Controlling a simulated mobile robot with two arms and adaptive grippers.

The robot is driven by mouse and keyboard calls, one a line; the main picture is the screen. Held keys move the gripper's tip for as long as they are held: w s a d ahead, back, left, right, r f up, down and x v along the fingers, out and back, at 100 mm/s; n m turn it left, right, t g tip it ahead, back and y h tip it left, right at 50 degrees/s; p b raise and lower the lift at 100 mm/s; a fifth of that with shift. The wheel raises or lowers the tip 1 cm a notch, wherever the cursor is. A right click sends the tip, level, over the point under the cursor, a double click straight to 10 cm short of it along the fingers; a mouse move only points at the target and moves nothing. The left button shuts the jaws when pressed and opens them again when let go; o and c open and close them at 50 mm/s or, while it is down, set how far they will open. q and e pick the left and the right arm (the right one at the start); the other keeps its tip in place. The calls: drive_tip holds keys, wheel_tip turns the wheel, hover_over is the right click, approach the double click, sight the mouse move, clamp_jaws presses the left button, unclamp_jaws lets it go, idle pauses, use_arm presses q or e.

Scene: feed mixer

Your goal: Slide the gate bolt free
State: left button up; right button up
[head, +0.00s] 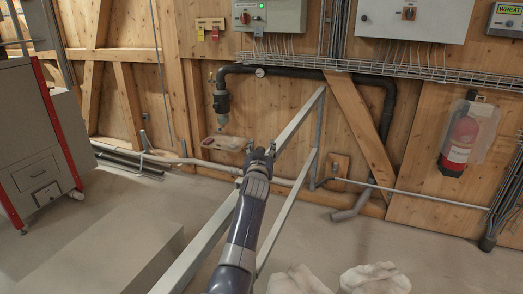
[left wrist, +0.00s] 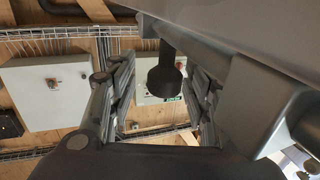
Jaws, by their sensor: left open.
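The gate (head: 296,126) is a grey metal frame that runs from the wall side towards me at the lower left in the head view. My left gripper (head: 261,153) is at its top rail, with the fingers pointing away from me. In the left wrist view a dark round knob on a stem (left wrist: 165,80), probably the gate bolt's handle, shows between the two spread fingers. The left gripper is open. I cannot tell whether a finger touches the knob. In the head view the gripper hides the bolt. My right gripper is not in view.
Dark pipework (head: 300,73) and a cable tray (head: 420,70) run along the wooden wall. A fire extinguisher (head: 460,143) hangs at the right. A grey cabinet (head: 32,140) stands at the left. Pale sacks (head: 375,279) lie at the bottom.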

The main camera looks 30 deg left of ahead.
use_arm(q)
drive_tip(key=shift+s, duration=0.1)
drive_tip(key=shift+s+d, duration=0.1)
drive_tip(key=shift+s, duration=0.35)
drive_tip(key=v, duration=1.1)
drive_tip(key=shift+w+d, duration=0.1)
drive_tip(key=shift+w, duration=0.05)
